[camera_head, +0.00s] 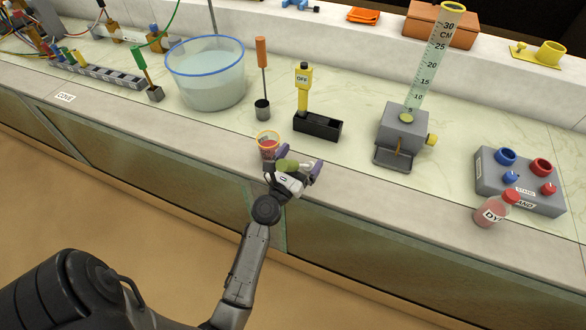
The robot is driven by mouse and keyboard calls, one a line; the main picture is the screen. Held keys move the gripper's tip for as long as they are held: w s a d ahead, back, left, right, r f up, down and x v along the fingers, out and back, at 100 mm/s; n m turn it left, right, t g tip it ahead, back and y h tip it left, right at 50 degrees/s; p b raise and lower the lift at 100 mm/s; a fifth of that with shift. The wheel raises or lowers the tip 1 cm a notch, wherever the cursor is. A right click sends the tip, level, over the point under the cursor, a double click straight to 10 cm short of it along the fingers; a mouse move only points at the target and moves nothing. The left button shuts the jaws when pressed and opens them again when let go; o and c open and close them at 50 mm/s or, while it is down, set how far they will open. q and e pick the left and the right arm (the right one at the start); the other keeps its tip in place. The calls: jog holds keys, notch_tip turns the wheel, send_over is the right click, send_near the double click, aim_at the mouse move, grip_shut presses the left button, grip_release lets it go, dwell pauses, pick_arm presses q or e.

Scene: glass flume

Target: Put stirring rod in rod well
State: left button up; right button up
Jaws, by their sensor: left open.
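A thin tool with an orange handle (262,52) stands upright in a small dark round holder (262,110); this looks like the stirring rod in a well, but I cannot be sure. A thin grey rod (212,16) also shows at the clear tub. My left gripper (293,162) is open at the counter's front edge, in front of the orange-handled tool and apart from it. A small yellow-rimmed cup with red contents (267,146) is right beside its left finger; I cannot tell if they touch. My right gripper is out of view.
The clear blue-rimmed tub (206,88) stands left of the orange-handled tool. A green-handled tool (140,62) leans by a small block. A yellow OFF device (303,88), a graduated tube (434,58) and a dye bottle (494,210) stand to the right.

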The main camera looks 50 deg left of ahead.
pick_arm(q)
jog(key=shift+v, duration=1.95)
jog(key=shift+c, duration=0.4)
jog(key=c, duration=0.6)
grip_shut()
jog(key=s+d+r+m+g+h+p, duration=0.1)
jog(key=d+r+m+h+p, duration=0.45)
jog(key=d+r+h, duration=0.35)
jog(key=d+r+m+g+h+p, duration=0.1)
jog(key=d+r+m+h+p, duration=0.45)
jog(key=r, duration=0.65)
notch_tip(320, 180, up, 30)
jog(key=d+n+h+p, duration=0.1)
jog(key=h+p, duration=0.1)
jog(key=p, duration=3.5)
jog(key=shift+d+n, duration=0.35)
jog(key=shift+n, duration=0.05)
